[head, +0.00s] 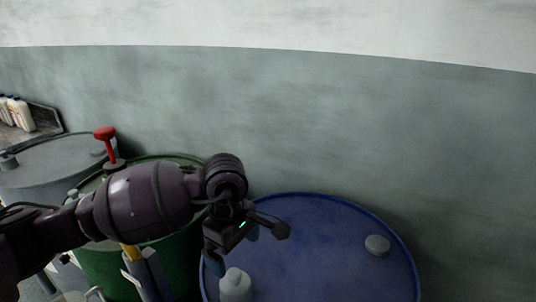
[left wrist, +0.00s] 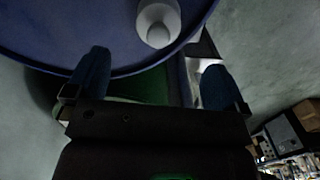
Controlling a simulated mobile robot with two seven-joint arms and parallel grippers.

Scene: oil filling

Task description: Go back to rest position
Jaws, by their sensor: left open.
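My left gripper (head: 262,232) hangs above the left edge of the blue drum, its arm coming in from the left across the green drum. In the left wrist view its two blue fingertips (left wrist: 150,82) stand wide apart with nothing between them, so it is open and empty. A white bottle (head: 236,285) stands on the blue drum just below the gripper, apart from it. The same bottle shows at the top of the left wrist view (left wrist: 158,22). My right gripper is in neither view.
The blue drum (head: 330,255) has a grey cap (head: 377,245) on its top. A green drum (head: 185,262) with a red-handled pump (head: 105,134) and a grey drum (head: 45,160) stand to the left. White bottles (head: 20,113) sit at far left. A wall (head: 350,120) closes the back.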

